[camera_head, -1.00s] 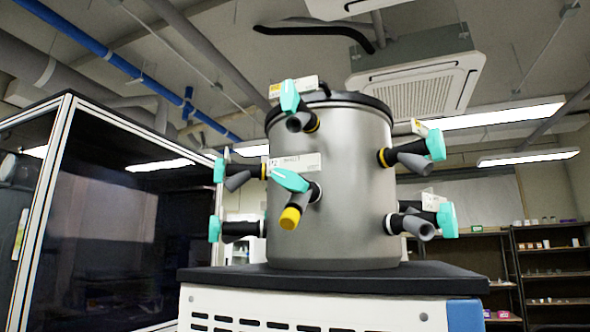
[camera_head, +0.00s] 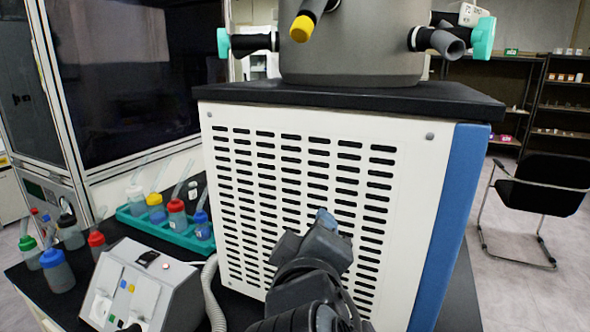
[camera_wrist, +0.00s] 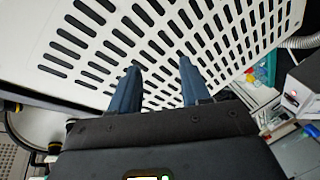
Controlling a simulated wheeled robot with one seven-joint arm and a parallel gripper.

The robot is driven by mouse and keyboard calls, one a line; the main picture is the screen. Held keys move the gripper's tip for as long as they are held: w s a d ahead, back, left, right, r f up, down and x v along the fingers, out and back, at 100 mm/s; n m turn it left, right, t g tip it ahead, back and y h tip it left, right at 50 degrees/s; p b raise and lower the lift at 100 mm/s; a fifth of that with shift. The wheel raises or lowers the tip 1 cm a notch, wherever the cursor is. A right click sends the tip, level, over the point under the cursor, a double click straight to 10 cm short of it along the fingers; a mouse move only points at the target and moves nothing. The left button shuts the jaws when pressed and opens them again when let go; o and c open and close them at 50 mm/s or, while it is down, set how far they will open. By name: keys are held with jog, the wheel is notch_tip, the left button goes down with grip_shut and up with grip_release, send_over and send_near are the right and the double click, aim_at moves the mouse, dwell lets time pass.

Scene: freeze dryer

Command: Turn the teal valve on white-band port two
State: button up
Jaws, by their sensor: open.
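The steel drum (camera_head: 352,50) of the freeze dryer is cut off by the top edge of the head view. The yellow-ended outlet (camera_head: 302,28) of the front port hangs there; its teal valve and P2 label are above the frame now. Two other teal valves show, one at the left (camera_head: 223,42) and one at the right (camera_head: 483,38). My gripper (camera_head: 325,222) is in front of the white vented panel, well below the ports. In the wrist view its two blue fingers (camera_wrist: 158,85) are apart, with only the panel behind them.
A black top plate (camera_head: 350,97) juts out over the vented panel (camera_head: 300,190). Bottles in a green tray (camera_head: 180,232) and a grey control box (camera_head: 145,285) stand at the left. A black chair (camera_head: 540,190) is at the right.

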jog(key=s+a+r+m+h+p, duration=0.1)
jog(key=a+r+m+h+p, duration=0.15)
jog(key=r, duration=1.45)
jog(key=s+a+r+m+h+p, duration=0.1)
jog(key=a+r+h, duration=0.2)
jog(key=r, duration=1.4)
jog(key=p+x, duration=0.1)
jog(key=x, duration=0.6)
jog(key=shift+t+p, duration=0.35)
jog(key=shift+t, duration=0.05)
jog(key=shift+w+a+f+n, duration=0.1)
jog(key=shift+w+a+n, duration=0.05)
jog(key=shift+n, duration=0.1)
jog(key=shift+c, duration=0.3)
grip_shut()
